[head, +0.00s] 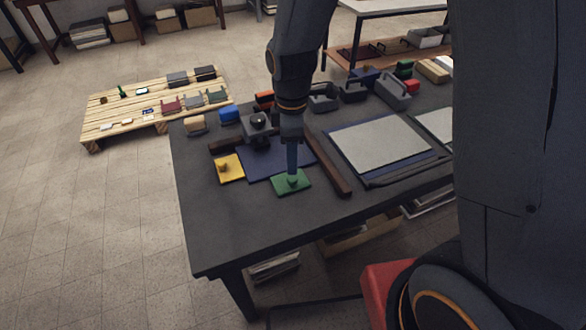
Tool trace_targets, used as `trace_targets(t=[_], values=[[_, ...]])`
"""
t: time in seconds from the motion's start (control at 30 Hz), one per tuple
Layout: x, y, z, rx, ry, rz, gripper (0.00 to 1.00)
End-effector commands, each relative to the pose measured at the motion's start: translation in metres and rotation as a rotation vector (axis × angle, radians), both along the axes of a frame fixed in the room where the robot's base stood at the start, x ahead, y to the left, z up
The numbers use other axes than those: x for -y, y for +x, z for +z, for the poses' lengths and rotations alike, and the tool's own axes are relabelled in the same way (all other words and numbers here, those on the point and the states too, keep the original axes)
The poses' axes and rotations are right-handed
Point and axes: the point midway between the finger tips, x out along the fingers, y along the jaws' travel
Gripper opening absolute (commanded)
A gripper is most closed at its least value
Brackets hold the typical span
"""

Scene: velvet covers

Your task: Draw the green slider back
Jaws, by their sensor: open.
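The green slider (284,188) is a flat green square with a small knob, at the front edge of a dark blue panel (255,163) on the dark table. A yellow slider (229,168) with a similar knob lies to its left. My arm reaches down from above, and my gripper (292,177) is open right at the green knob. The gripper hides part of the knob and the slider's far side. I cannot tell whether the fingers are around the knob or just above it.
A brown wooden bar (330,168) lies close to the right of the green slider. A grey board (378,145) lies farther right. Blocks and boxes, including a blue one (229,115), line the table's back. The table's front left (225,225) is clear.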

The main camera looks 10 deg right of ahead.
Motion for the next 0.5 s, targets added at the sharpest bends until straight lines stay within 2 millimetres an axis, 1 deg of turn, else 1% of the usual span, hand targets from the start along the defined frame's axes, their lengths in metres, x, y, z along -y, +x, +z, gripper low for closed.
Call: trace_targets(t=[0.3,0.5], values=[[0.001,-0.001,-0.04,-0.003,-0.001,-0.003,0.42],[0.001,-0.001,-0.062,-0.002,-0.001,-0.003,0.42]])
